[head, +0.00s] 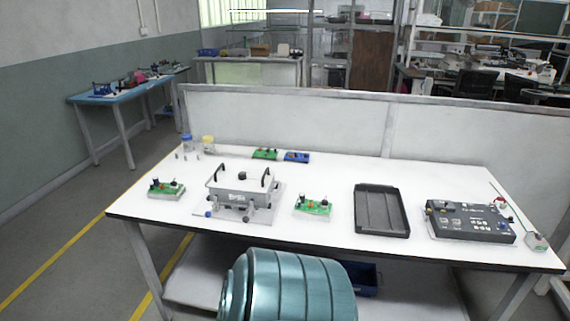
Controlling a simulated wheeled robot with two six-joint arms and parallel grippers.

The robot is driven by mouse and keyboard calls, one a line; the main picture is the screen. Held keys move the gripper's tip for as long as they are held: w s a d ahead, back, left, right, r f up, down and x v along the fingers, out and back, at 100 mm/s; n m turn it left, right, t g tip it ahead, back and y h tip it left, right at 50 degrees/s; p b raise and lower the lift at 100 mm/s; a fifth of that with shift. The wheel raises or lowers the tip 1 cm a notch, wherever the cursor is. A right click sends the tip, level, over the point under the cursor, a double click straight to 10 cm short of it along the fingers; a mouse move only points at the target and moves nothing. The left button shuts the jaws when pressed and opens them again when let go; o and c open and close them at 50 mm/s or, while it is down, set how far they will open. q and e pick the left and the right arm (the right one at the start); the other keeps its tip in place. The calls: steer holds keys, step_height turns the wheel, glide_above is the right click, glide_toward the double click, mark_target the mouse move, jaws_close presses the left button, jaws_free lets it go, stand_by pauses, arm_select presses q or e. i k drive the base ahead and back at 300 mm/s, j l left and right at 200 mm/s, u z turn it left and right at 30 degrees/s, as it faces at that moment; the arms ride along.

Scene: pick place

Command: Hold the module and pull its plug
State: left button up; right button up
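A dark box-like module (468,222) with white lettering and small coloured parts on top lies at the right of the white table. A small red and white part (500,202) sits at its back right corner; I cannot tell whether it is the plug. Small green modules lie left of the grey fixture (166,188), right of it (313,206) and behind it (265,153), with a blue one (297,156) beside the last. Which module the task means is unclear, and no plug shows clearly. Neither of my grippers is in view.
The grey fixture (241,187) with black handles stands at left centre. An empty black tray (381,212) lies right of centre. Small jars with blue (187,142) and yellow (208,143) lids stand at the back left. A pale object (537,242) lies near the right edge.

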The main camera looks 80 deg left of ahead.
mark_target(159, 190)
steer(key=j+u, duration=0.2)
steer(key=u, duration=0.3)
steer(key=j+u, duration=0.25)
steer(key=u, duration=0.25)
steer(key=j+u, duration=0.2)
steer(key=u, duration=0.25)
steer(key=j+u, duration=0.2)
steer(key=u, duration=0.3)
steer(key=i+j+u, duration=0.25)
steer(key=i+j, duration=0.2)
steer(key=j, duration=0.2)
steer(key=i+j+u, duration=0.3)
steer(key=i+j, duration=0.25)
